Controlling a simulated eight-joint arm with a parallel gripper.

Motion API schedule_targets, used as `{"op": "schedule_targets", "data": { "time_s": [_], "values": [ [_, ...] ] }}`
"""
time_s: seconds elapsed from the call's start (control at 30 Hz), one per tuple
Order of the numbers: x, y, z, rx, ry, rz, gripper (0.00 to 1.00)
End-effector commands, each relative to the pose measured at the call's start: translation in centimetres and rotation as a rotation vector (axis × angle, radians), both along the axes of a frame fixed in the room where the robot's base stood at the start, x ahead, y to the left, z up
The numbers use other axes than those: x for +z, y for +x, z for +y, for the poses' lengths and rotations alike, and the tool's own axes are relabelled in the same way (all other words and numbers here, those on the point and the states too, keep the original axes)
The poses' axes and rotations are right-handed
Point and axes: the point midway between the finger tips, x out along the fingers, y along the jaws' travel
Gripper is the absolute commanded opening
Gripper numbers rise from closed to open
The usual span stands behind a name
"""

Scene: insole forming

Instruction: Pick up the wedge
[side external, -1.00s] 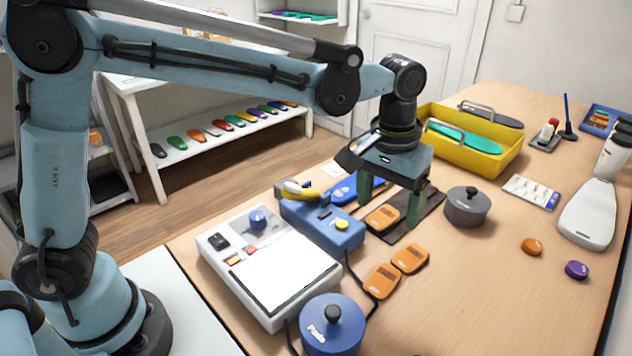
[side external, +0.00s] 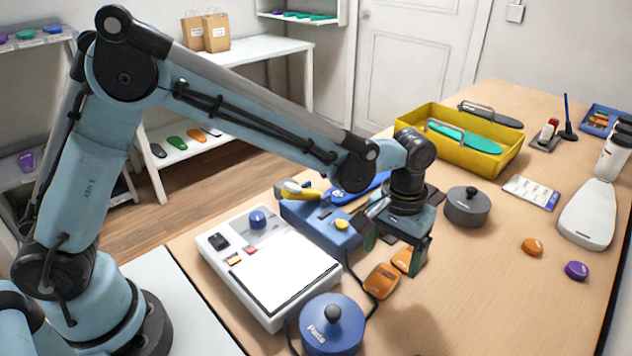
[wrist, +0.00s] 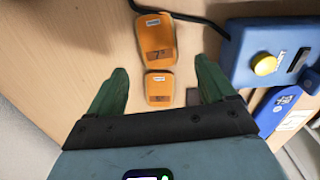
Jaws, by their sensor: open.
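Two small orange labelled pieces, which look like the wedges, lie flat on the table. The nearer orange piece (side external: 381,281) is fully visible in the side view; the other orange piece (side external: 403,260) is partly hidden behind my gripper. In the wrist view, one orange piece (wrist: 160,88) lies between my green fingers, and another orange piece (wrist: 156,38) lies beyond the fingertips. My gripper (side external: 394,257) is open, pointing down over the pieces, with nothing clasped. A finger's exact height above the table is hard to tell.
A blue device (side external: 325,222) with a yellow button stands left of my gripper; it also shows in the wrist view (wrist: 270,50). A white panel device (side external: 280,268) and blue lidded pot (side external: 332,325) are nearer. A grey pot (side external: 467,208) stands right.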

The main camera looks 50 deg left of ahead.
Motion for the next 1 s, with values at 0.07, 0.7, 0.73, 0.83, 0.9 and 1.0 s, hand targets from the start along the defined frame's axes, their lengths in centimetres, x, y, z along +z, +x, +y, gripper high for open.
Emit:
{"op": "schedule_targets", "data": {
  "time_s": [0.07, 0.7, 0.73, 0.83, 0.9, 1.0],
  "values": [
    [-1.1, -0.4, -0.1, -0.001, 0.0, 0.0, 0.83],
    [-4.0, -0.6, 0.0, 0.0, 0.0, 0.0, 0.65],
    [-4.0, -0.6, 0.0, 0.0, 0.0, 0.0, 0.6],
    [-4.0, -0.6, 0.0, 0.0, 0.0, 0.0, 0.45],
    [-4.0, -0.6, 0.0, 0.0, 0.0, 0.0, 0.34],
    [-4.0, -0.6, 0.0, 0.0, 0.0, 0.0, 0.24]
  ]
}}
